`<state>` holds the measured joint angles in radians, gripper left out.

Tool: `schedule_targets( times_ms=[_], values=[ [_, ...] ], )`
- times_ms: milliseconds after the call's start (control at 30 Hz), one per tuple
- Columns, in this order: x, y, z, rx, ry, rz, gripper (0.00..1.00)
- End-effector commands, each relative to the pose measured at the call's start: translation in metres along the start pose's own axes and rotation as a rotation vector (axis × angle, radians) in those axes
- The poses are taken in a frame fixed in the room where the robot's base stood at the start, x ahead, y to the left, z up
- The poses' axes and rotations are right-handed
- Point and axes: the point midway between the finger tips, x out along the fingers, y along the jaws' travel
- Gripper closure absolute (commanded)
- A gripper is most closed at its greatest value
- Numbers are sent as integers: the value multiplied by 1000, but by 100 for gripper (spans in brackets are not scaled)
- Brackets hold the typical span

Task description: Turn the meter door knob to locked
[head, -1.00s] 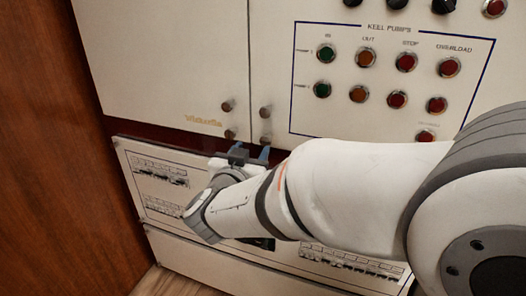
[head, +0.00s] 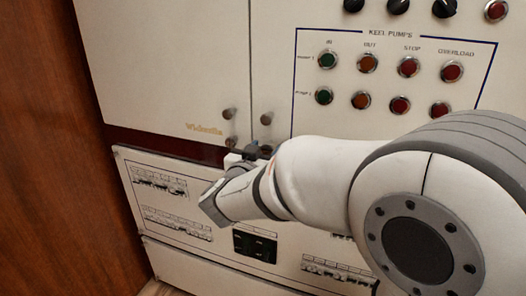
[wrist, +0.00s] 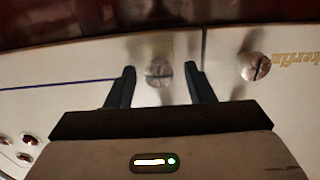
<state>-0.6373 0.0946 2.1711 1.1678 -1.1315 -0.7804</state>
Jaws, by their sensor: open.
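My gripper (head: 258,151) is open at the lower edge of the cabinet doors. In the wrist view, which shows the cabinet upside down, a round metal knob (wrist: 158,72) sits between the two fingertips, with a gap on each side. It appears to be the right door's lower knob, mostly hidden by my gripper in the head view. A second slotted knob (wrist: 254,66), on the left door, lies outside the fingers; it also shows in the head view (head: 231,141). Two upper knobs, left (head: 229,113) and right (head: 266,118), sit above. No label names the meter door.
A breaker panel (head: 165,205) with rows of switches lies below the dark red strip (head: 165,143). The keel pumps panel (head: 385,75), with several coloured buttons, is at upper right. A wooden wall (head: 60,170) stands close on the left.

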Motion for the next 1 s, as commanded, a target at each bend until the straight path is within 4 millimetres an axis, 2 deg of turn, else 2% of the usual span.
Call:
schedule_targets(
  times_ms=[100,633,667,1000],
  values=[
    [0,0,0,0,0,0,53],
    [0,0,0,0,0,1,96],
    [-2,-5,0,0,-1,0,96],
    [-1,-1,1,68,0,-4,96]
  ],
)
